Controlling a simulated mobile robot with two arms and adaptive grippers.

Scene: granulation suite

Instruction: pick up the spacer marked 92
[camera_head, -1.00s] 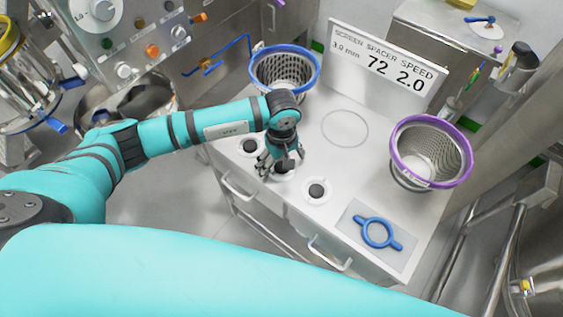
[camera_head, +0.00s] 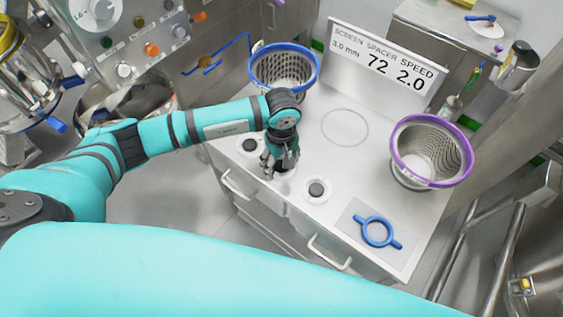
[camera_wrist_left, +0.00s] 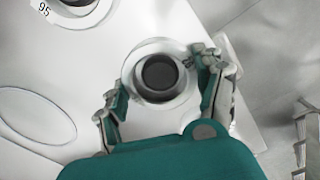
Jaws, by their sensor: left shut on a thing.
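My left gripper (camera_head: 270,172) points down at the middle of three white ring-shaped spacers along the front of the white cabinet top. In the left wrist view its two fingers (camera_wrist_left: 162,92) are shut on this spacer (camera_wrist_left: 140,60), one on each side of the ring with its dark round centre. No number on the held spacer can be read. Another spacer (camera_head: 316,188) stands to the right, and one (camera_head: 250,146) to the left, partly close behind the gripper. A neighbouring ring (camera_wrist_left: 82,10) at the wrist view's top left carries a number that looks like 95.
A blue-rimmed basket (camera_head: 254,66) stands behind my left wrist, a purple-rimmed basket (camera_head: 397,158) at the right. A blue two-handled ring (camera_head: 364,232) lies at the front right. The circled middle area is clear.

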